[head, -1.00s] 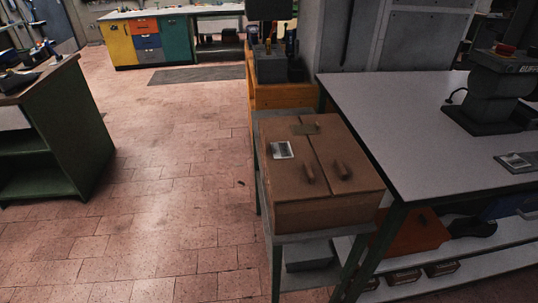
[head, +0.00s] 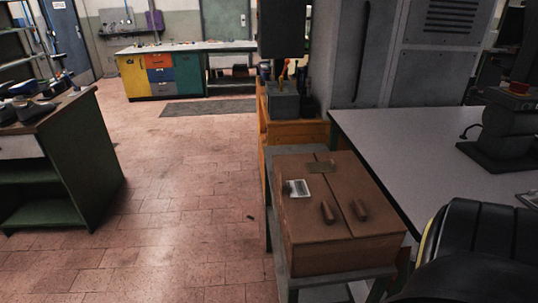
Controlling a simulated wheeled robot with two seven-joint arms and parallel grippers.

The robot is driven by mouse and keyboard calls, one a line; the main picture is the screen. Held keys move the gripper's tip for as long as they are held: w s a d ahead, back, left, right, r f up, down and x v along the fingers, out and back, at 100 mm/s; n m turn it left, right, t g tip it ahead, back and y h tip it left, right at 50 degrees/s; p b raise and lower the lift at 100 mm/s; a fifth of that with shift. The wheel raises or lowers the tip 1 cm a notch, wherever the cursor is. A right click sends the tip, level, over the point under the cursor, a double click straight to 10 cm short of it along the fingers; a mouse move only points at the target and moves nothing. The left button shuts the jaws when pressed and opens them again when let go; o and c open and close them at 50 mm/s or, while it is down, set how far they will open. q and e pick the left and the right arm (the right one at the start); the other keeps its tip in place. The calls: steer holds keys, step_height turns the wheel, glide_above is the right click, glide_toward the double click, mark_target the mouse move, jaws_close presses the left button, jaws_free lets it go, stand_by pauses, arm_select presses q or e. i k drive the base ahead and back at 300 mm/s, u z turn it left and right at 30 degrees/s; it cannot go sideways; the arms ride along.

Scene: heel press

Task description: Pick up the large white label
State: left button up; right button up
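A white label (head: 297,188) with grey print lies on the left part of the top of a brown closed box (head: 340,248). It is flat and nothing covers it. Neither of my grippers is in view, so none is seen at the label.
Two brown rounded pieces (head: 327,211) and a small dull plate (head: 321,165) are on the box top. The box sits on a grey stand. A grey-topped table (head: 400,150) with a dark machine (head: 497,135) is to the right. Open tiled floor (head: 190,230) lies left.

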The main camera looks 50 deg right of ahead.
mark_target(298, 188)
steer(key=i, duration=0.9)
steer(key=z, duration=2.05)
